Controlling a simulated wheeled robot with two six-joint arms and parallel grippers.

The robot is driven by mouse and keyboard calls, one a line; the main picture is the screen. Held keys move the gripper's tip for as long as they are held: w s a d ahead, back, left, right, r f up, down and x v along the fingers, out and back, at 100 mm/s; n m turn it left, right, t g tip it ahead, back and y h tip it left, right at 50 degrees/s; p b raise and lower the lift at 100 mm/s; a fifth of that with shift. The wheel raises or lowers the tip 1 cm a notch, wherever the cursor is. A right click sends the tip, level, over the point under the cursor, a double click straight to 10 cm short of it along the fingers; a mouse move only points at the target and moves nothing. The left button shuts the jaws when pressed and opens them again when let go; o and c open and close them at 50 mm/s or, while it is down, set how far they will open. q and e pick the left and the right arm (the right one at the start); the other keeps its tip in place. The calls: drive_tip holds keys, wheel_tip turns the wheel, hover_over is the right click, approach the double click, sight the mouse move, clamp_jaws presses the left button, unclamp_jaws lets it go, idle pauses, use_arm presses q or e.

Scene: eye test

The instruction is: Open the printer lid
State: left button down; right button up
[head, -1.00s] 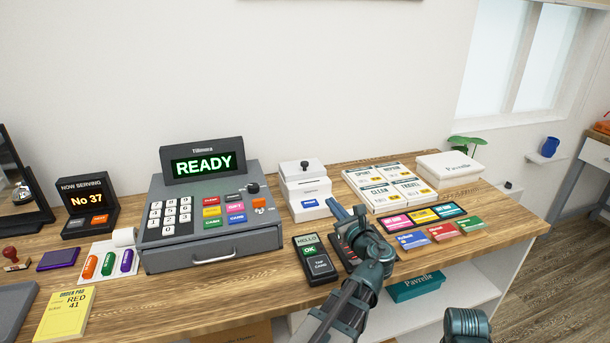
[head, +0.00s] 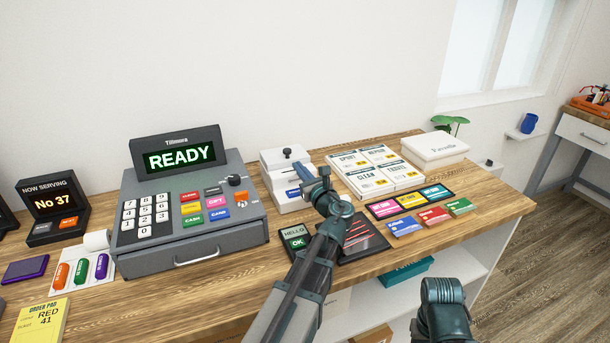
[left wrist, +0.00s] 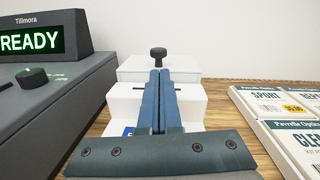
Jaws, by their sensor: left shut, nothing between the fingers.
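The white printer (head: 270,187) stands on the wooden counter just right of the cash register. Its lid (head: 274,160) looks down, with a black knob (head: 287,152) on top. My left gripper (head: 303,170) is shut and empty, in front of the printer's right side, and hides part of it. In the left wrist view the shut blue fingers (left wrist: 159,74) point at the lid (left wrist: 190,66), just below the black knob (left wrist: 158,54) in the picture. I cannot tell whether they touch the printer. My right gripper is out of view.
The grey register (head: 187,225) stands close on the left. A card reader (head: 295,238), a dark pad (head: 365,240) and coloured cards (head: 433,216) lie near the front edge.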

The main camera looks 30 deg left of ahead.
sight(289, 155)
use_arm(q)
drive_tip(key=shift+x, duration=1.85)
